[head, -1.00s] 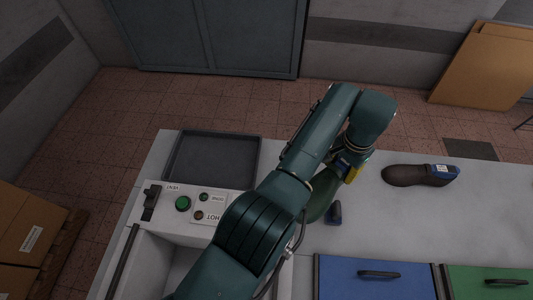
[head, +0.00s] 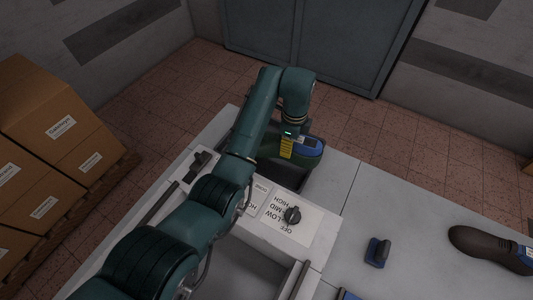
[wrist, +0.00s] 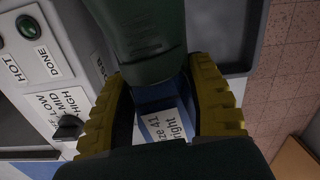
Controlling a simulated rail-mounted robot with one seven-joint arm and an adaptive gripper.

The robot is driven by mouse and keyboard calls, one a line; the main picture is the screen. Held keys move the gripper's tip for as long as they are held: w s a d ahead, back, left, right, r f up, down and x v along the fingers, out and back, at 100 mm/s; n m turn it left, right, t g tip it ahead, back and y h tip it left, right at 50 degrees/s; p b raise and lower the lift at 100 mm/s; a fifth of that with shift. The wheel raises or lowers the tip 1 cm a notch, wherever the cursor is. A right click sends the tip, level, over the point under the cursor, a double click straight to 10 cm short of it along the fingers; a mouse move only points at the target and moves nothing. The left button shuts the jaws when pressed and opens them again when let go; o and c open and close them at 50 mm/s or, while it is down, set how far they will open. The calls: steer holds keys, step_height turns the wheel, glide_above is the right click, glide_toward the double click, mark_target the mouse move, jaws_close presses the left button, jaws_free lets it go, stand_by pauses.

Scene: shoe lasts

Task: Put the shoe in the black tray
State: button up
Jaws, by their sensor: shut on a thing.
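A green shoe last (head: 275,147) with a blue top is held by my gripper (head: 288,146). In the wrist view, the yellow fingers of my gripper (wrist: 166,108) stand on either side of the last's blue end, which carries a white label reading "right". The green body of the last (wrist: 150,28) points away from the camera there. The black tray (head: 322,184) lies at the far end of the bench, under the held last and partly hidden by it and my arm. The last appears above the tray; the gap cannot be judged.
A brown shoe last (head: 480,243) lies on the table at the right, and a small dark blue object (head: 377,252) is left of it. A control panel with a black knob (head: 291,215) is in front of the tray. Stacked cartons (head: 60,130) stand at the left.

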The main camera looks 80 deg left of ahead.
mark_target(273, 140)
steer(key=shift+m, duration=0.6)
steer(key=s, duration=0.1)
steer(key=s+a, duration=0.1)
steer(key=s, duration=0.3)
steer(key=shift+a+f+b, duration=0.25)
steer(key=shift+a+b, duration=0.1)
steer(key=shift+b, duration=0.05)
step_height(273, 140, down, 10)
steer(key=b, duration=0.9)
steer(key=o, duration=1.2)
steer(key=shift+d, duration=0.1)
step_height(273, 140, up, 12)
steer(key=p, duration=1.1)
steer(key=shift+r, duration=0.15)
